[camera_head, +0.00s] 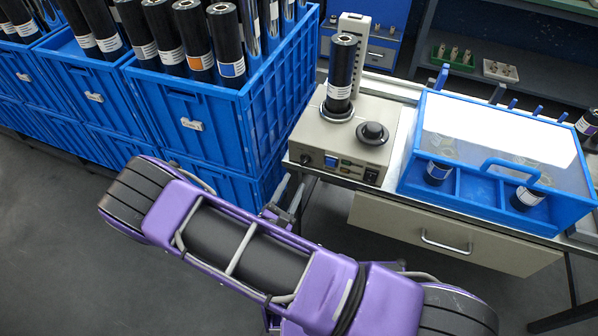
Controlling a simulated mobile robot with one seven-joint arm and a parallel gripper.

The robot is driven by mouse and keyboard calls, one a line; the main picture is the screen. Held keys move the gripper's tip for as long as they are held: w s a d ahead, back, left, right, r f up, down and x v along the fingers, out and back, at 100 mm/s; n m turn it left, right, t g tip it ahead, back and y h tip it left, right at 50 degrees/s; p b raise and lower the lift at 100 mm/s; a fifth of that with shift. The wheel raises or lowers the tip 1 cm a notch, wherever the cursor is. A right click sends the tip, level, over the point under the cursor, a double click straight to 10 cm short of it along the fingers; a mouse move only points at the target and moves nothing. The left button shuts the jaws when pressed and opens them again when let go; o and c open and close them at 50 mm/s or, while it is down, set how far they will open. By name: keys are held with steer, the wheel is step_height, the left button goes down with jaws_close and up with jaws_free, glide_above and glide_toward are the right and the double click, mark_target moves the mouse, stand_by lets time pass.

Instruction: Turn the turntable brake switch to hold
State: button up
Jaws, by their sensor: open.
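The turntable unit (340,147) is a beige box at the right end of the blue crates. A black roll (343,75) with a white label stands upright on its round plate. A large black knob (372,132) sits on top, to the right of the roll. The front face carries a small dark knob (306,159), a blue-lit panel (338,163) and a dark switch (370,176). Which control is the brake switch, and its setting, I cannot tell. My gripper (285,197) is open, below and left of the front face, apart from it, partly hidden by my purple arm.
Stacked blue crates (190,123) with upright rolls stand close on the left. A blue case with a clear lid (500,137) sits on the bench to the right, above a drawer (440,240). The floor (60,250) at lower left is clear.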

steer(key=v, duration=1)
steer(key=shift+r, duration=0.1)
